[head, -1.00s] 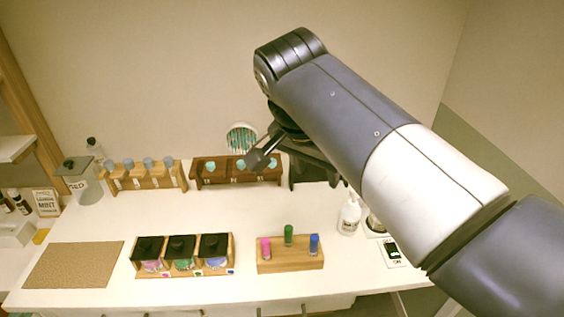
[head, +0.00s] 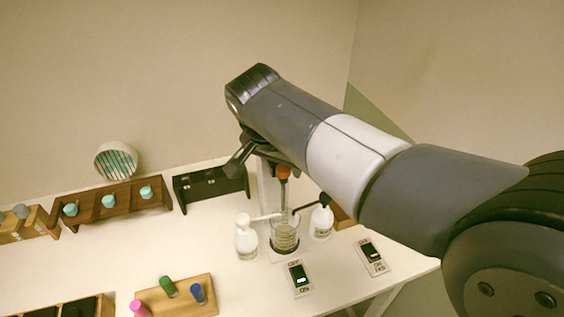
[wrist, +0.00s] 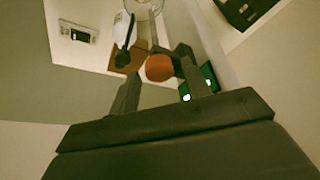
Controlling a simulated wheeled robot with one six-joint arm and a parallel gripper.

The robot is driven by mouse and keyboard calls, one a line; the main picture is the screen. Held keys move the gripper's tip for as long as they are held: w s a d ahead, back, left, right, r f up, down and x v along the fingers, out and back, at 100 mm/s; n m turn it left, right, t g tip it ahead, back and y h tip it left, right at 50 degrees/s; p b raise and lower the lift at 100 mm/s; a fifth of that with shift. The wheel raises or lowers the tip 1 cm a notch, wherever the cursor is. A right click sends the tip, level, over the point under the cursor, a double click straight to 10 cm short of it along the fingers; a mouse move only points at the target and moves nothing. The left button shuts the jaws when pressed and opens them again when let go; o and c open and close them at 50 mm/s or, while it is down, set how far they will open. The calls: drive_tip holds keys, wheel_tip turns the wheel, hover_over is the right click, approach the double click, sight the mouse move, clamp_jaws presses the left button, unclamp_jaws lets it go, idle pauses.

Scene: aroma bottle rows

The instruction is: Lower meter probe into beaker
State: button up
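An orange-red knob (head: 283,172), which looks like the top of the meter probe, is above the glass beaker (head: 284,234) in the head view. The beaker stands on the counter and holds cloudy liquid. A pale stand post rises behind it. My gripper (wrist: 160,72) is open in the wrist view, with the orange knob (wrist: 159,67) between its fingers and gaps on both sides. In the head view my arm covers most of the gripper. The probe's lower end is unclear. The beaker's rim (wrist: 140,5) shows at the top of the wrist view.
White bottles (head: 246,240) and (head: 321,220) flank the beaker closely. A black rack (head: 210,186) and a brown bottle rack (head: 110,206) stand left, and a vial block (head: 176,297) is at the front.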

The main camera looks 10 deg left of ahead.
clamp_jaws()
drive_tip(key=shift+f, duration=0.1)
idle(0.3)
wheel_tip(320, 180, down, 7)
drive_tip(key=b, duration=0.5)
drive_tip(key=shift+o, duration=0.8)
unclamp_jaws()
drive_tip(key=v, duration=1.1)
